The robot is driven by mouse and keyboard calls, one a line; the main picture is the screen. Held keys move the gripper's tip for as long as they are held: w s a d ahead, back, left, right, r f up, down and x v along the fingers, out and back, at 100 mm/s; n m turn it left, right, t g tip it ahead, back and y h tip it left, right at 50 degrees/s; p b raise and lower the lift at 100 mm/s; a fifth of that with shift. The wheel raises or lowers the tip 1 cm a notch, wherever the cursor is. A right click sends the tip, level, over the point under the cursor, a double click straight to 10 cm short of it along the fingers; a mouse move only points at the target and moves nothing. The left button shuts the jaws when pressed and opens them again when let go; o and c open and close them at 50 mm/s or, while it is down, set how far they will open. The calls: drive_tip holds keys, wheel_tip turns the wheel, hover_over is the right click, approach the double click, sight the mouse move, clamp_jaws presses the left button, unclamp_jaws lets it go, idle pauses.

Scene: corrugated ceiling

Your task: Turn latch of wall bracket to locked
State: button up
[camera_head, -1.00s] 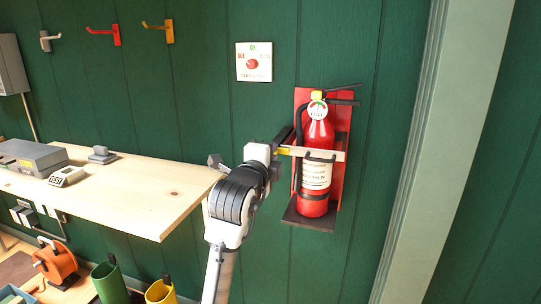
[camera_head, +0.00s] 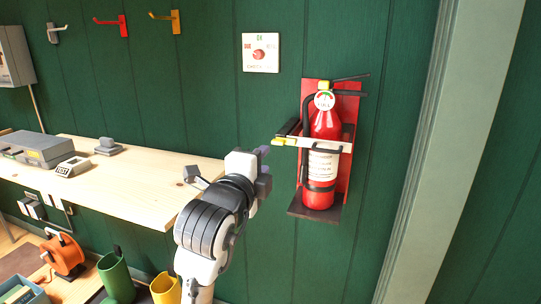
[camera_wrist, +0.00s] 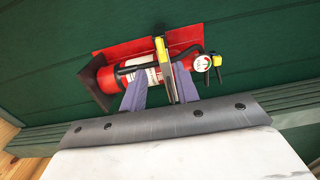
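The wall bracket (camera_head: 346,110) is a red back plate with a dark bottom shelf, holding a red fire extinguisher (camera_head: 325,125) upright. A pale bar latch (camera_head: 340,146) with a yellow-green end crosses the front of the extinguisher. In the wrist view, the latch (camera_wrist: 162,58) shows its yellow end, and the bracket plate (camera_wrist: 115,50) lies behind the extinguisher (camera_wrist: 143,79). My gripper (camera_head: 264,166) is left of and a little below the latch's end, apart from it in the head view. In the wrist view its two purple fingers (camera_wrist: 160,72) are spread and hold nothing visible.
A wooden bench (camera_head: 140,190) with a grey case (camera_head: 35,148) stands at left, its right corner close behind my arm. A white switch plate (camera_head: 261,53) is on the wall above. Green (camera_head: 116,275) and yellow (camera_head: 166,289) containers are below. The wall right of the bracket is clear.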

drive_tip(key=v, duration=0.3)
drive_tip(key=shift+s+a, duration=0.1)
drive_tip(key=shift+s, duration=0.2)
